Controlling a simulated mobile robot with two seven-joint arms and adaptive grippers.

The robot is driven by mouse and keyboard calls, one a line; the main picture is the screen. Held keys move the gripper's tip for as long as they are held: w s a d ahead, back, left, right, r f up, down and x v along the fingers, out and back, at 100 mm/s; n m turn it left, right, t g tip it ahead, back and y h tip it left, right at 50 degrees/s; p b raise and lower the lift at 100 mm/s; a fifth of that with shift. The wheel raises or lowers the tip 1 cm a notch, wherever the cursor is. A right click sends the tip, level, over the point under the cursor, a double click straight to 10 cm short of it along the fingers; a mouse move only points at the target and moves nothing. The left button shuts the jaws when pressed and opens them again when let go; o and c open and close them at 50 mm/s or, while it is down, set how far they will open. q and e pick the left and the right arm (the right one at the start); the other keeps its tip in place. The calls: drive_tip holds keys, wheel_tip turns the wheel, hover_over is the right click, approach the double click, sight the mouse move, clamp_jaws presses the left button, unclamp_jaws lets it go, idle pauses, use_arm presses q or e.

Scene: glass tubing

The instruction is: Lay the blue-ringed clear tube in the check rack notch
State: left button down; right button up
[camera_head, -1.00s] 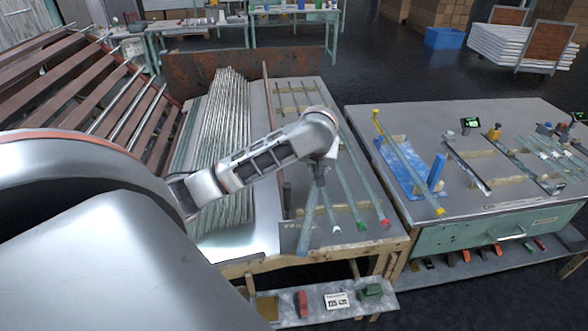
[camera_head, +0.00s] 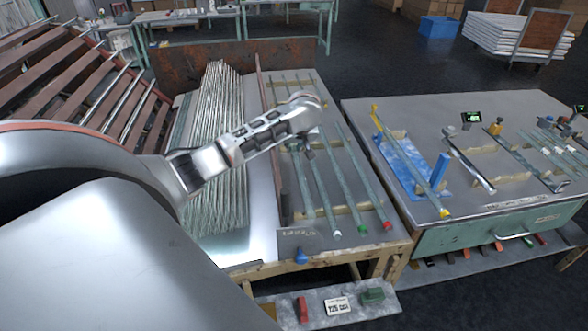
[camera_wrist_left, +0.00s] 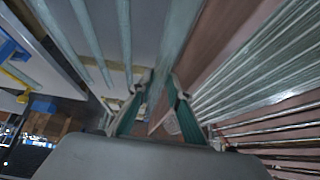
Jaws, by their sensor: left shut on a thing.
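My left gripper (camera_head: 302,142) is over the left table. In the left wrist view its two fingers (camera_wrist_left: 160,92) are closed around a clear tube (camera_wrist_left: 180,25), which runs between them. In the head view a clear tube (camera_head: 303,185) slopes down from below the gripper. I cannot make out a blue ring on it. A small blue piece (camera_head: 301,257) shows at the table's front edge; whether it belongs to a tube is unclear. On the right table stands a blue base (camera_head: 402,165) with an upright blue post (camera_head: 438,172). I cannot tell which support is the check rack. My right gripper is not seen.
Clear tubes with a white end (camera_head: 337,235), green end (camera_head: 362,230) and red end (camera_head: 387,225) lie on the left table. A bundle of tubes (camera_head: 215,150) lies left. A gap separates the two tables.

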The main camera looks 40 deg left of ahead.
sight(298, 159)
use_arm(q)
wheel_tip(298, 159, down, 10)
drive_tip(key=shift+r, duration=0.15)
idle(0.3)
drive_tip(key=shift+f, duration=0.6)
drive_tip(key=c, duration=1.9)
unclamp_jaws()
drive_tip(key=shift+r, duration=0.1)
drive_tip(key=shift+r, duration=0.35)
drive_tip(key=v, duration=1.2)
drive_tip(key=shift+r, duration=0.15)
drive_tip(key=shift+d, duration=0.15)
